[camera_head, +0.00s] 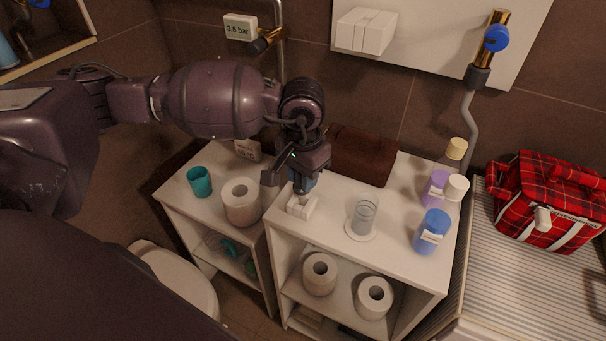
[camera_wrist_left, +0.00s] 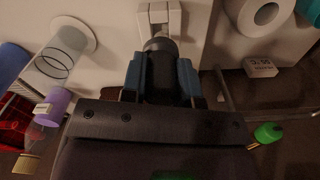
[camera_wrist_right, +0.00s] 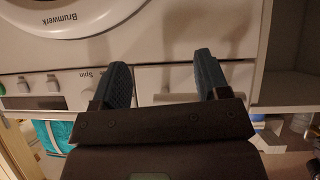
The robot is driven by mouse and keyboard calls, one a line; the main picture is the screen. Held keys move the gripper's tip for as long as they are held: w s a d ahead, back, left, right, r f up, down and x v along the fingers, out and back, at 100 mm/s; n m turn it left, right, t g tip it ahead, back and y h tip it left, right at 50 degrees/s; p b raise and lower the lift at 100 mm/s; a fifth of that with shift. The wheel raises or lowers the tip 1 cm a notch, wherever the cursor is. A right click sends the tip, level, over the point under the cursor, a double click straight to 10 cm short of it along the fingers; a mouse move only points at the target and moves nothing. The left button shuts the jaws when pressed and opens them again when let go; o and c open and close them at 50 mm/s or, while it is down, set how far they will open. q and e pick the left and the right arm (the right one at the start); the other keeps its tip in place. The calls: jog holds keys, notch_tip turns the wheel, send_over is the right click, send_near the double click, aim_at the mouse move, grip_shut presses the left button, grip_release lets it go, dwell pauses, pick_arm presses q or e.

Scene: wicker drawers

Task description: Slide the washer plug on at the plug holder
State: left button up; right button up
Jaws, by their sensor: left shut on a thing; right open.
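The plug holder (camera_head: 301,208) is a small white block on top of the white shelf unit. It also shows at the top of the left wrist view (camera_wrist_left: 160,16). My left gripper (camera_head: 304,184) points down just above the holder. In the left wrist view my left gripper (camera_wrist_left: 160,76) is shut on the dark grey washer plug (camera_wrist_left: 161,62). The plug's lighter end points at the holder and overlaps its near edge; I cannot tell whether it is seated. My right gripper (camera_wrist_right: 163,85) is open and empty, in front of a white washing machine (camera_wrist_right: 60,58).
A glass (camera_head: 364,213) stands on a white coaster right of the holder. A toilet roll (camera_head: 241,202) and a teal cup (camera_head: 199,181) stand left. A brown rolled towel (camera_head: 362,155) lies behind. Bottles, including a blue one (camera_head: 431,233), stand at the right edge.

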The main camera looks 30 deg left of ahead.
pick_arm(q)
jog(key=shift+b, duration=0.4)
pick_arm(e)
jog(key=shift+s+f, duration=0.2)
jog(key=shift+f, duration=0.45)
dwell(0.9)
pick_arm(q)
jog(key=shift+f+b, duration=1.25)
jog(key=shift+f, duration=0.7)
pick_arm(e)
jog(key=shift+g, duration=0.4)
jog(key=shift+s+f, duration=0.25)
jog(key=shift+f, duration=0.4)
jog(key=shift+s+f, duration=0.2)
jog(key=shift+f, duration=0.4)
jog(key=shift+s+f, duration=0.25)
jog(key=shift+f, duration=0.4)
pick_arm(q)
jog(key=o, duration=1.1)
notch_tip(320, 180, up, 3)
jog(key=shift+f, duration=0.1)
notch_tip(320, 180, up, 8)
jog(key=shift+f+p, duration=0.1)
jog(key=shift+p, duration=0.3)
pick_arm(e)
jog(key=w+r, duration=0.2)
jog(key=r, duration=0.1)
jog(key=shift+a+r+t, duration=0.15)
jog(key=shift+r+t, duration=0.05)
jog(key=shift+t, duration=0.1)
